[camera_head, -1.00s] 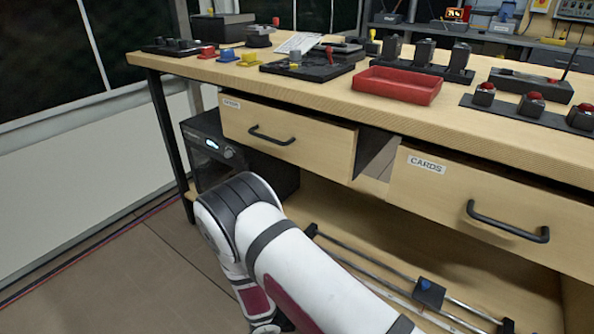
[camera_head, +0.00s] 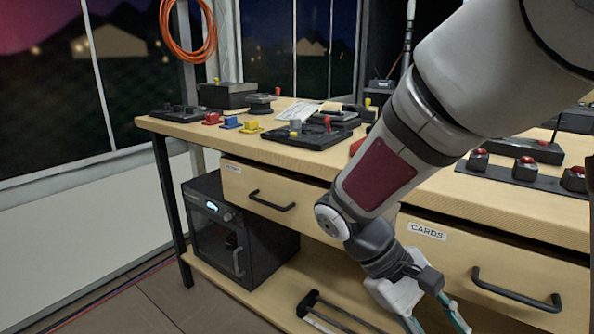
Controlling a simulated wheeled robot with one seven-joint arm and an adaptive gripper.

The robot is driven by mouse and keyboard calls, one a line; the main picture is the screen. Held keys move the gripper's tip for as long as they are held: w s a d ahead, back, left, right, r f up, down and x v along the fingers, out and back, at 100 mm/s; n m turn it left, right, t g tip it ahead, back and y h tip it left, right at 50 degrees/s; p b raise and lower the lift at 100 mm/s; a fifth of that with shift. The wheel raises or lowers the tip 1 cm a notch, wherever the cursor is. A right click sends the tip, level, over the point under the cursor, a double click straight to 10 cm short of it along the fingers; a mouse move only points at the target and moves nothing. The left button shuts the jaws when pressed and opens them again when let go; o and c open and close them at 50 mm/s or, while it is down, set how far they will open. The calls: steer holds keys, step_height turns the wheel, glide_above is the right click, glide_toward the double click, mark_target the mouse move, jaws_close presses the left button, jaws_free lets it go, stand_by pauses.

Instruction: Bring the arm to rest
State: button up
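My arm comes in from the upper right and hangs down in front of the workbench. My gripper (camera_head: 437,322) is at the bottom edge of the view, in front of the CARDS drawer (camera_head: 456,268) and left of its handle. Its two teal fingers stand apart with nothing seen between them. The fingertips are at or past the picture's lower edge. My arm hides most of the red tray and part of the bench top.
The workbench (camera_head: 302,158) carries a black panel (camera_head: 318,137), coloured blocks and red push buttons (camera_head: 525,166). A second drawer (camera_head: 285,203) is at left. A black oven-like box (camera_head: 235,240) stands on the lower shelf.

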steer(key=s+a+r+m+t+y, duration=0.1)
steer(key=s+r+m+t+y, duration=0.2)
steer(key=s, duration=0.6)
steer(key=s+a+r+m+t+y, duration=0.25)
steer(key=s+r+y, duration=0.2)
steer(key=s, duration=0.35)
step_height(320, 180, up, 36)
steer(key=d+t+p, duration=0.1)
steer(key=t+p, duration=0.2)
steer(key=p, duration=3.1)
steer(key=shift+d, duration=0.2)
steer(key=shift+y, duration=0.25)
steer(key=shift+c, duration=0.7)
